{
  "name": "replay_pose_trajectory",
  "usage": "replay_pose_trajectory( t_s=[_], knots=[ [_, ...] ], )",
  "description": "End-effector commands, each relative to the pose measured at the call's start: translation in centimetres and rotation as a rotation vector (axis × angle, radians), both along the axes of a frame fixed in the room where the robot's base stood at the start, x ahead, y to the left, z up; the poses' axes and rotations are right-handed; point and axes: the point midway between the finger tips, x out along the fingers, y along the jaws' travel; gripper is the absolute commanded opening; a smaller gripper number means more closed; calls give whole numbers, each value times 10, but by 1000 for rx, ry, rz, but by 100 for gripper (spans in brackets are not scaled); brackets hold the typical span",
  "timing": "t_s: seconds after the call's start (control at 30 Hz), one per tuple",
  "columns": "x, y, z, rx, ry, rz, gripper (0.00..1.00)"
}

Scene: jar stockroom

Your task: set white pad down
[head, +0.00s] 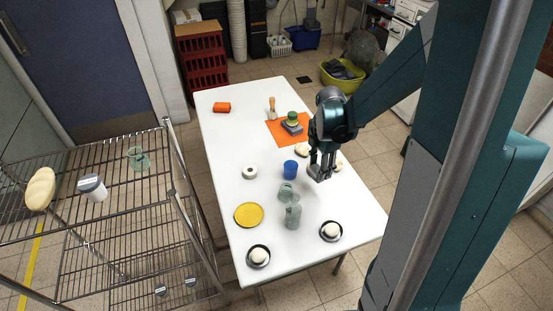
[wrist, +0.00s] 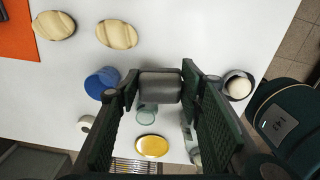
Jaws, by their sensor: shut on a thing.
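My gripper (head: 322,170) is over the right side of the white table (head: 222,170), right of the blue cup (head: 290,170). In the wrist view its two dark fingers (wrist: 160,90) are shut on a small, rounded block-like pad (wrist: 160,86). The pad looks grey there, and I take it for the white pad. It sits between the fingertips. The fingers partly hide it in the head view, and I cannot tell whether it touches the table. The blue cup also shows in the wrist view (wrist: 101,83), left of the fingers.
Two beige oval things (wrist: 53,25) (wrist: 117,34) lie near the gripper. A green glass (head: 286,192), a grey-green bottle (head: 293,216), a yellow plate (head: 249,215) and two dark bowls with white balls (head: 331,231) (head: 258,256) stand nearer the front.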

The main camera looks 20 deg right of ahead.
Motion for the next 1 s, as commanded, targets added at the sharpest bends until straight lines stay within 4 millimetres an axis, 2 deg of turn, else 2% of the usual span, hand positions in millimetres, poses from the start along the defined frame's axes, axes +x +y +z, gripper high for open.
replay_pose_trajectory(
  t_s=[0.37, 0.7, 0.9, 1.0],
  knots=[
    [96, 28, 5, 0, 0, -49, 27],
    [187, 72, 5, 0, 0, -104, 27],
    [227, 97, 3, 0, -1, -132, 27],
    [240, 106, 2, 0, -1, -140, 27]
  ],
)
